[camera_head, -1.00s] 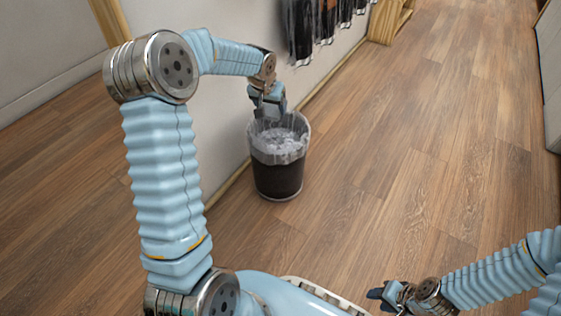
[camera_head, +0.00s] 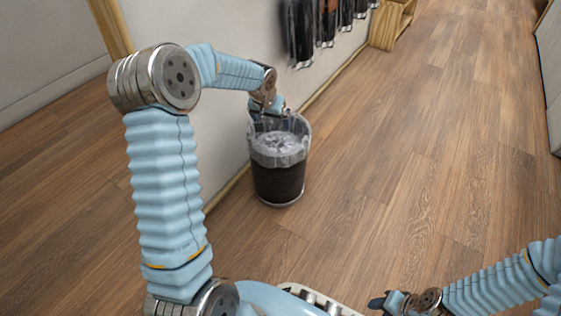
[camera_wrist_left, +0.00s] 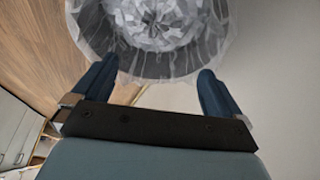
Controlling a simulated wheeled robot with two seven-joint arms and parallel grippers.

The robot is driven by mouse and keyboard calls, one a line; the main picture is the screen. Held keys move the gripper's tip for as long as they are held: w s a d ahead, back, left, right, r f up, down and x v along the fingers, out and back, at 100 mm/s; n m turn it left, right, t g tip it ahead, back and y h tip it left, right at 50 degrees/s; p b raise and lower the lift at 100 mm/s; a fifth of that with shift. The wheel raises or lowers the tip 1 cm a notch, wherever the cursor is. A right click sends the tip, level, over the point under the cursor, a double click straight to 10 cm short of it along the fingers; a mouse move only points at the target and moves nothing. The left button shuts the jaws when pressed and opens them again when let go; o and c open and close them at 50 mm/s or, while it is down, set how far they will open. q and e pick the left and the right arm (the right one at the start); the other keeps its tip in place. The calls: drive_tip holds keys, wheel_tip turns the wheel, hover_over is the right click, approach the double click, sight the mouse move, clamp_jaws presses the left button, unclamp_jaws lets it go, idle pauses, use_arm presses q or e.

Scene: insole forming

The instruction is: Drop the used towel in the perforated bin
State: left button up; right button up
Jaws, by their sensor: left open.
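The perforated bin (camera_head: 278,183) is dark and stands upright on the floor beside the wall, with a clear liner over its rim. It also shows in the left wrist view (camera_wrist_left: 84,30), straight ahead of my fingers. My left gripper (camera_head: 273,122) is at the bin's mouth. Its two blue fingers (camera_wrist_left: 155,78) are spread apart with nothing between them. Crumpled whitish-grey material (camera_head: 279,143) lies inside the bin; I cannot tell whether the used towel is part of it. My right gripper (camera_head: 377,303) is low at the bottom edge, away from the bin; its jaw opening is unclear.
The wall (camera_head: 232,130) runs close behind the bin. Dark items (camera_head: 300,32) hang on it farther along, and a wooden piece of furniture (camera_head: 391,24) stands beyond them. The wooden floor (camera_head: 420,150) to the bin's right is clear.

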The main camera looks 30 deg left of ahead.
use_arm(q)
drive_tip(key=a+p+v, duration=0.1)
drive_tip(key=p+v, duration=0.1)
drive_tip(key=v, duration=1.1)
drive_tip(key=shift+s+d+r+p, duration=0.15)
drive_tip(key=shift+d+r+p, duration=0.25)
drive_tip(key=shift+d, duration=0.1)
drive_tip(key=shift+f, duration=0.15)
